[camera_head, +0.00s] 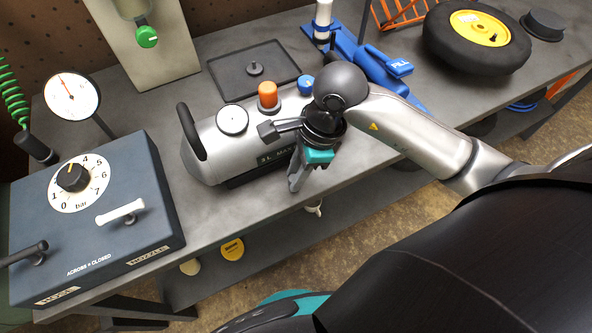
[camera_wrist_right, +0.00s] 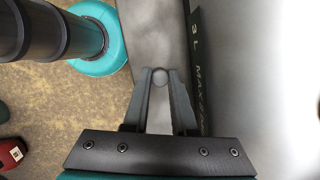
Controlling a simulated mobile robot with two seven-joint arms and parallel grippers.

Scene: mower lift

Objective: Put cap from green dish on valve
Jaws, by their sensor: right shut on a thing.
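My right gripper (camera_head: 295,183) is low in front of the silver tank (camera_head: 213,160), at the front edge of the bench. In the right wrist view its fingertips (camera_wrist_right: 160,76) are closed around a small round grey piece, which looks like the cap (camera_wrist_right: 160,77). In the head view this piece is too small or hidden to make out. The tank's side with its lettering shows at the right of the wrist view (camera_wrist_right: 222,60). I cannot make out a green dish or tell which part is the valve. My left gripper is not in view.
A blue control box (camera_head: 95,225) stands at the left. The tank carries a gauge (camera_head: 232,120), an orange knob (camera_head: 267,95) and a blue knob (camera_head: 305,84). Behind are a dark tray (camera_head: 226,75) and a blue jack (camera_head: 375,68). A wheel (camera_head: 450,45) lies at the right.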

